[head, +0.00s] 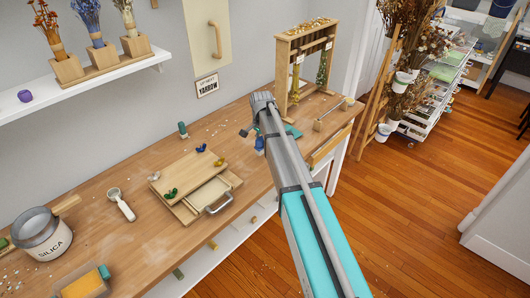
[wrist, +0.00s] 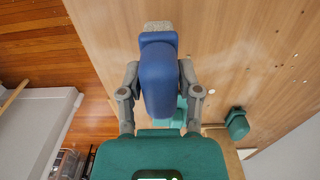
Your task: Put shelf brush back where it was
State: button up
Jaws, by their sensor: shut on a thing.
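My gripper (wrist: 157,95) is shut on a blue block-like thing with a grey end (wrist: 158,75), seemingly the shelf brush. Its bristles cannot be made out. A small part of the blue thing (head: 259,143) shows beside my arm in the head view, over the workbench (head: 145,235). My gripper is mostly hidden there behind my arm. The white wall shelf (head: 100,86) is at the upper left, holding dried flowers in wooden holders (head: 103,58) and a small purple thing (head: 25,96).
A wooden press with a drawer (head: 190,178), a scoop (head: 120,204) and a silica jar (head: 42,236) stand on the bench. A wooden drying rack (head: 305,60) is at the back right. A green thing (head: 183,130) is near the wall.

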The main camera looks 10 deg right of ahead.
aim_at(262, 148)
jog(key=shift+w+f, duration=0.15)
jog(key=shift+f, duration=0.1)
jog(key=shift+w+d+f+b, duration=0.15)
jog(key=shift+w+f+b, duration=0.25)
jog(key=shift+b, duration=0.2)
notch_tip(262, 148, down, 3)
jog(key=b, duration=0.3)
jog(key=shift+s, duration=0.1)
jog(key=shift+f, duration=0.1)
jog(key=o, duration=1)
notch_tip(262, 148, up, 12)
jog(key=p, duration=1.2)
dwell(0.5)
